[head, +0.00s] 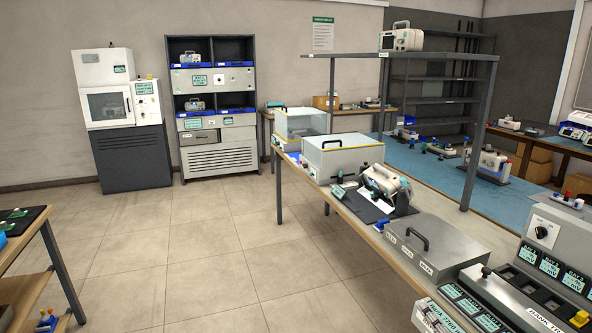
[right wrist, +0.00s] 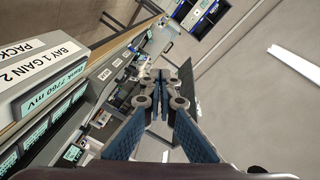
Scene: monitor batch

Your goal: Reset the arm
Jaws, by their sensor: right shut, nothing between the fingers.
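My right gripper (right wrist: 160,82) shows in the right wrist view with its dark blue fingers together and nothing between them. It is in the air, pointing past the bench edge, and appears to touch nothing. I cannot make out the right gripper clearly in the head view. My left gripper is in neither view.
A long bench on the right holds a grey lidded case (head: 440,247), a labelled console (head: 550,250) and a tilted white device (head: 385,182). A low table (head: 28,250) stands at left. Cabinets (head: 215,105) line the back wall. The tiled floor (head: 225,240) between is clear.

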